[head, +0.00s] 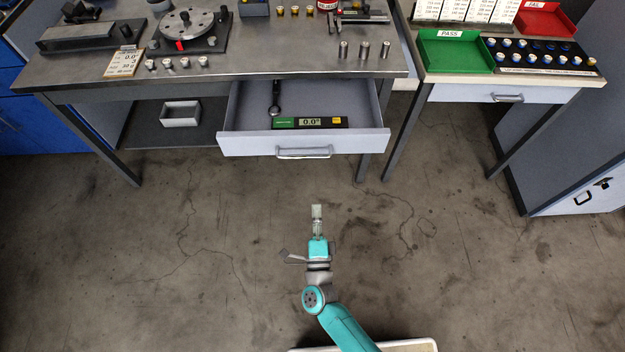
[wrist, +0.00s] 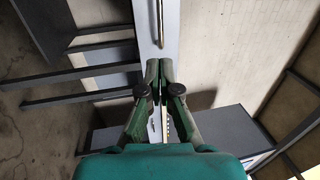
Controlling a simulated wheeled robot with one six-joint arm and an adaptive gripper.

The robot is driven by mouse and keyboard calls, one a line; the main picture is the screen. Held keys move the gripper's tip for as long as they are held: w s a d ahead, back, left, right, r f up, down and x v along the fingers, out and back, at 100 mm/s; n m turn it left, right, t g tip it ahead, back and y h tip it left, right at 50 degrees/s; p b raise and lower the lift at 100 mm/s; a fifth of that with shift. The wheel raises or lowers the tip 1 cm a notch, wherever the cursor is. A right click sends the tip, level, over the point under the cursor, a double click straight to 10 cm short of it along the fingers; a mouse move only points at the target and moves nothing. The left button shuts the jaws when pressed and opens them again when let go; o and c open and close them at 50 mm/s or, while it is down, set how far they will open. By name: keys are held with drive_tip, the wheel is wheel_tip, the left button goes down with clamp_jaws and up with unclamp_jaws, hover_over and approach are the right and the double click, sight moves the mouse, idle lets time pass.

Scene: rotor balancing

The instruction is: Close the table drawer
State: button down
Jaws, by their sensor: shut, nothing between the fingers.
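The table drawer (head: 250,143) is pulled out from under the metal work table (head: 270,68), with its light front facing me. Its bar handle (head: 304,153) is at the middle of the front. Inside lie a wrench-like tool (head: 275,100) and a digital level (head: 309,122). My gripper (head: 317,208) is shut and empty, in front of the drawer and apart from it in the head view. In the wrist view my gripper (wrist: 160,65) shows closed fingertips, with the handle (wrist: 160,25) and the drawer front (wrist: 146,22) ahead of them.
A rotor stand (head: 187,25), weights and tools stand on the table top. A second table to the right holds a green PASS tray (head: 455,52) and a red tray (head: 545,20). A grey cabinet (head: 570,130) is at the far right. The floor before the drawer is clear.

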drive_tip(key=w+r, duration=0.2)
drive_tip(key=w, duration=1.1)
drive_tip(key=shift+w+d+r, duration=0.2)
drive_tip(key=shift+r, duration=0.1)
drive_tip(key=shift+w, duration=0.1)
